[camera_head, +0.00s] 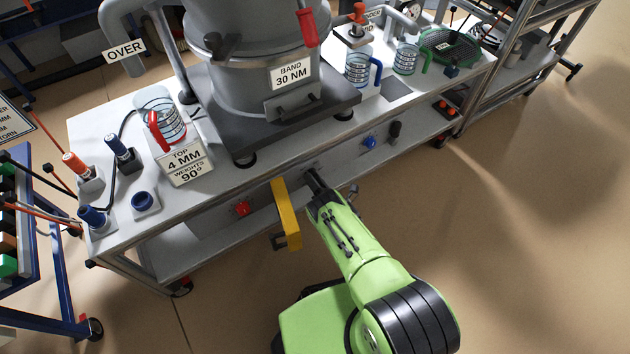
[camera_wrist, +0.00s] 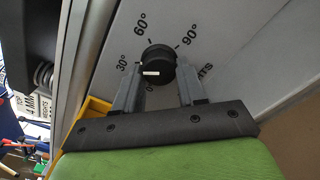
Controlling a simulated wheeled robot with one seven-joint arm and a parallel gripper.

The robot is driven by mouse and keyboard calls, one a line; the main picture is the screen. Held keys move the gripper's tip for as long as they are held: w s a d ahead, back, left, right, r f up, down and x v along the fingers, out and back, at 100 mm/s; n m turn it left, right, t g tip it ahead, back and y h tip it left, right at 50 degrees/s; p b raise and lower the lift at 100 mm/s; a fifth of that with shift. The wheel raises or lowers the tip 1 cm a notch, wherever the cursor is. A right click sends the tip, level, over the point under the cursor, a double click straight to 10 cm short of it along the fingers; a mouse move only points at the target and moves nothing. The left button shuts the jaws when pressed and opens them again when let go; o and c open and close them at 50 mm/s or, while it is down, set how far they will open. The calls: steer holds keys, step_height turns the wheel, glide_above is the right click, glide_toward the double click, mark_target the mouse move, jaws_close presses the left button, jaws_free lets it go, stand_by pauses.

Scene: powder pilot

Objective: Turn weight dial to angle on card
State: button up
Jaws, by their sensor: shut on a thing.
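The weight dial (camera_wrist: 158,60) is a round black knob on a grey panel in the wrist view, with scale marks for 30°, 60° and 90° around it. A short white mark shows on its lower left face, near the partly hidden low end of the scale; its exact angle is hard to tell. My gripper (camera_wrist: 158,92) has a finger on each side of the knob and is shut on it. In the head view my gripper (camera_head: 314,182) reaches the bench's front panel and hides the dial. The card (camera_head: 186,164) on the bench reads "TOP 4 MM, WEIGHTS 90°".
A yellow bracket (camera_head: 286,215) stands out from the panel just left of my gripper. A red switch (camera_head: 242,208) is farther left; a blue knob (camera_head: 369,142) is to the right. A large sieve machine (camera_head: 250,70) stands on the bench. The floor at right is clear.

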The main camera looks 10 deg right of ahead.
steer(key=m, duration=0.9)
steer(key=m+p, duration=0.1)
steer(key=m, duration=1.7)
steer(key=shift+d+r+p, duration=0.2)
steer(key=shift+r+p, duration=0.05)
steer(key=shift+p, duration=0.05)
steer(key=shift+m, duration=0.3)
steer(key=o, duration=1)
steer(key=shift+o, duration=0.2)
